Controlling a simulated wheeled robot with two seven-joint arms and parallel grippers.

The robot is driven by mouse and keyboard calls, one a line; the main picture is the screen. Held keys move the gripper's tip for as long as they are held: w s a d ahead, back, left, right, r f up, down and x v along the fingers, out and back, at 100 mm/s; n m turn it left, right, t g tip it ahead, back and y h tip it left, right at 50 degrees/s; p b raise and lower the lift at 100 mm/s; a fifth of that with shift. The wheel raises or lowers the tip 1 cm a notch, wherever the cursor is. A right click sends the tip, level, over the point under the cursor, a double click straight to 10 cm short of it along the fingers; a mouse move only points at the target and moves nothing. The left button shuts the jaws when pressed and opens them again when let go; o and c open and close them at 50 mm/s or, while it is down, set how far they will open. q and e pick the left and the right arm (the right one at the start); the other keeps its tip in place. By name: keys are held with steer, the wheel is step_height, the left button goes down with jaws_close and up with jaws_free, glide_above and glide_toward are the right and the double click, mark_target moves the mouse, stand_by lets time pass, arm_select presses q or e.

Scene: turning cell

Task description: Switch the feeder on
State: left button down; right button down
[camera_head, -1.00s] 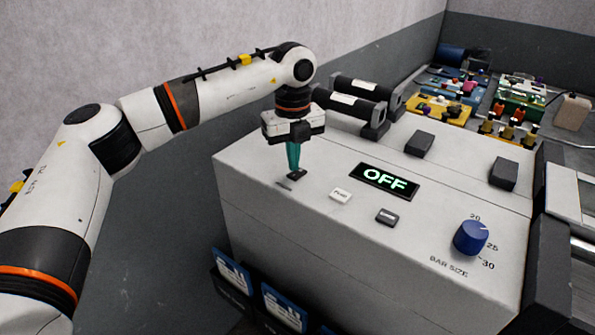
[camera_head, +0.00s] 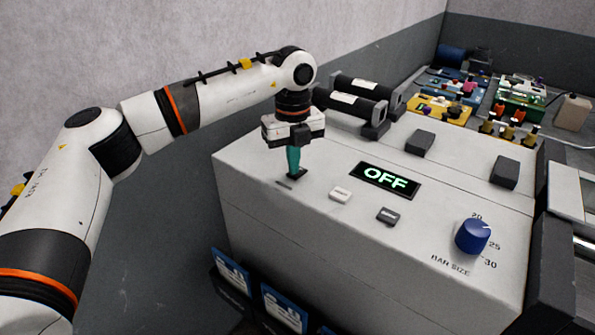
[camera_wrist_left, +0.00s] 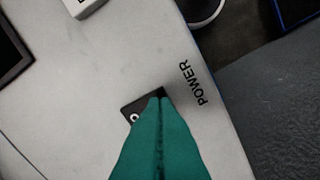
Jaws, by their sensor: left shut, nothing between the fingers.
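The feeder (camera_head: 270,235) is a large light-grey cabinet, and its display (camera_head: 385,180) reads OFF in green. My left gripper (camera_head: 294,174) is shut and empty, its teal fingers pointing down at the black power switch (camera_head: 302,173) near the cabinet's left edge. In the left wrist view the closed fingertips (camera_wrist_left: 158,98) overlap the black switch (camera_wrist_left: 133,112), beside the word POWER. The fingers hide much of the switch. I cannot tell whether they touch it or hover just above. My right gripper is not in view.
On the same top are a white button (camera_head: 340,194), a dark grey button (camera_head: 388,216) and a blue bar-size knob (camera_head: 473,236). Black cylinders (camera_head: 357,100) lie behind my gripper. Blue-and-white bins (camera_head: 284,307) stand below the front edge.

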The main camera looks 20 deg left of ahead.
arm_select(q)
steer(key=shift+f, duration=0.35)
steer(key=shift+r, duration=0.2)
steer(key=shift+r+p, duration=1.85)
steer(key=shift+r, duration=1.55)
steer(key=shift+f, duration=0.1)
